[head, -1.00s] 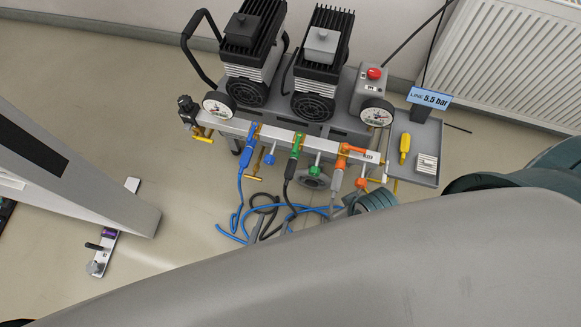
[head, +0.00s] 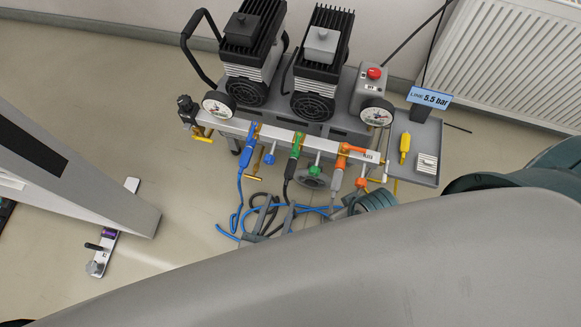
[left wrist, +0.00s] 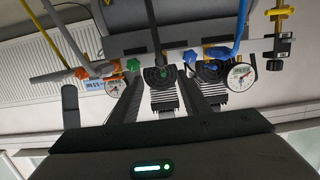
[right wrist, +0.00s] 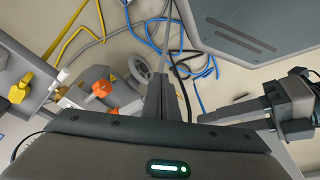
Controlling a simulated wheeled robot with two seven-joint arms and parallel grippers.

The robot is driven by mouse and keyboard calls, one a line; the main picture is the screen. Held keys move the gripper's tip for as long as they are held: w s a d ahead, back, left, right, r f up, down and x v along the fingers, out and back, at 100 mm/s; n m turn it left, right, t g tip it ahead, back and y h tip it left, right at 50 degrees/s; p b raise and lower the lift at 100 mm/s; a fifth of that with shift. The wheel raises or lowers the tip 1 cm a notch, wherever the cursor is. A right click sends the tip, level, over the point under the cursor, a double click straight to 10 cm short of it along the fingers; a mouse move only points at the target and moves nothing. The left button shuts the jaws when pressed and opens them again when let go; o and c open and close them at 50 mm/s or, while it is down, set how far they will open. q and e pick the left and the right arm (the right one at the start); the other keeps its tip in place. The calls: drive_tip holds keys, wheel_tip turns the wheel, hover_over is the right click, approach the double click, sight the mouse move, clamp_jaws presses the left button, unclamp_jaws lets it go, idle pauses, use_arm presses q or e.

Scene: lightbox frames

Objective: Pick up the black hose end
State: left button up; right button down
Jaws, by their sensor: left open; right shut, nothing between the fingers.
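The black hose end (head: 287,179) hangs below a green connector (head: 295,149) on the manifold rail, between a blue and an orange connector. Its loose hose (head: 258,199) curls on the floor below. In the left wrist view the black hose (left wrist: 151,25) comes down from the top centre to the rail. My left gripper (head: 278,204) is open and empty below the hose end, apart from the rail. Its two fingers also show in the left wrist view (left wrist: 160,86), spread apart.
The rail (head: 320,143) carries blue (head: 249,138) and orange (head: 341,160) connectors close on either side. A tray (head: 428,152) with a yellow tool is at the right. Blue hose (head: 233,226) lies on the floor.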

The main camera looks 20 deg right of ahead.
sight(288, 177)
use_arm(q)
drive_tip(key=x, duration=0.4)
drive_tip(key=shift+w+d, duration=0.15)
drive_tip(key=shift+w, duration=0.05)
drive_tip(key=shift+w+d+f, duration=0.15)
drive_tip(key=shift+w+d, duration=0.2)
drive_tip(key=shift+w, duration=0.15)
use_arm(e)
drive_tip(key=shift+w+a, duration=0.2)
drive_tip(key=shift+a, duration=0.15)
use_arm(q)
drive_tip(key=shift+w, duration=0.1)
drive_tip(key=x, duration=0.4)
drive_tip(key=shift+w+b, duration=0.25)
drive_tip(key=shift+b, duration=0.05)
drive_tip(key=shift+w+d+f, duration=0.1)
drive_tip(key=shift+w+d, duration=0.1)
use_arm(e)
drive_tip(key=shift+w+a+f+t, duration=0.1)
drive_tip(key=shift+w+a+t, duration=0.05)
drive_tip(key=shift+t, duration=0.15)
